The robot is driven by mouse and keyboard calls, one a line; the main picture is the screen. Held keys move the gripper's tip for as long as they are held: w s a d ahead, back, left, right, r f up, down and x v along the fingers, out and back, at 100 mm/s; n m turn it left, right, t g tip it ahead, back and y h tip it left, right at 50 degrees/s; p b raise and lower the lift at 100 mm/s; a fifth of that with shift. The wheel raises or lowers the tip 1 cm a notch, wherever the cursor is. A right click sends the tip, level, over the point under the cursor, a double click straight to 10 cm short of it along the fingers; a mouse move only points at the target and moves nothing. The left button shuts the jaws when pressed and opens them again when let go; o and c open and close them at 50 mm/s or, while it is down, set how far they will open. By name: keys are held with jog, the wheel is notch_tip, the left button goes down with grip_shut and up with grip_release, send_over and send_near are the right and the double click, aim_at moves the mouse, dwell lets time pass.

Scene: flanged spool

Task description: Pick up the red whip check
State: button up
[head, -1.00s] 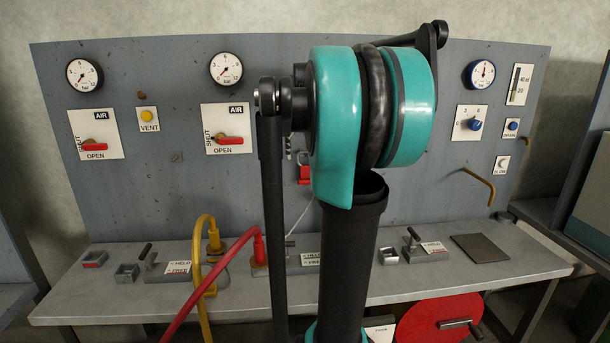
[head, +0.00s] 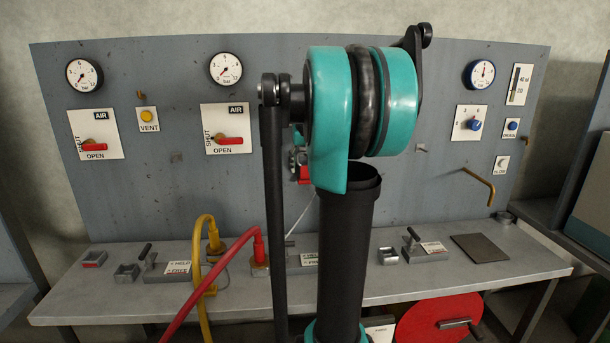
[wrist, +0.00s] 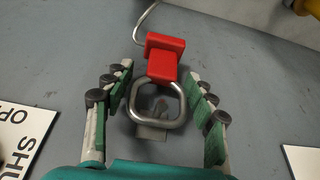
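The red whip check (wrist: 165,58) is a red block with a silver metal loop below it and a thin wire above it in the wrist view. The loop lies over a small grey wall bracket (wrist: 150,132). My gripper (wrist: 158,76) is open, with its green-padded fingers on either side of the block and loop, apart from both. In the head view a small red part of the whip check (head: 304,175) shows on the grey panel, mostly hidden by my arm. My gripper (head: 297,156) is mostly hidden there too.
The grey panel (head: 180,210) stands behind. Nearby are a red-handled shut/open valve (head: 230,140) and its white plate. Below, a bench (head: 110,300) carries a red hose (head: 215,275), a yellow hose (head: 197,260) and several small clamps. A red spool (head: 425,322) sits under it.

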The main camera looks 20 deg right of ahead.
jog(key=c, duration=0.7)
jog(key=shift+r, duration=0.45)
jog(key=s+a, duration=0.1)
jog(key=s, duration=0.4)
jog(key=s+a, duration=0.2)
jog(key=s, duration=0.4)
jog(key=s+a, duration=0.2)
jog(key=s, duration=0.4)
jog(key=shift+s+r, duration=0.15)
jog(key=shift+r, duration=0.2)
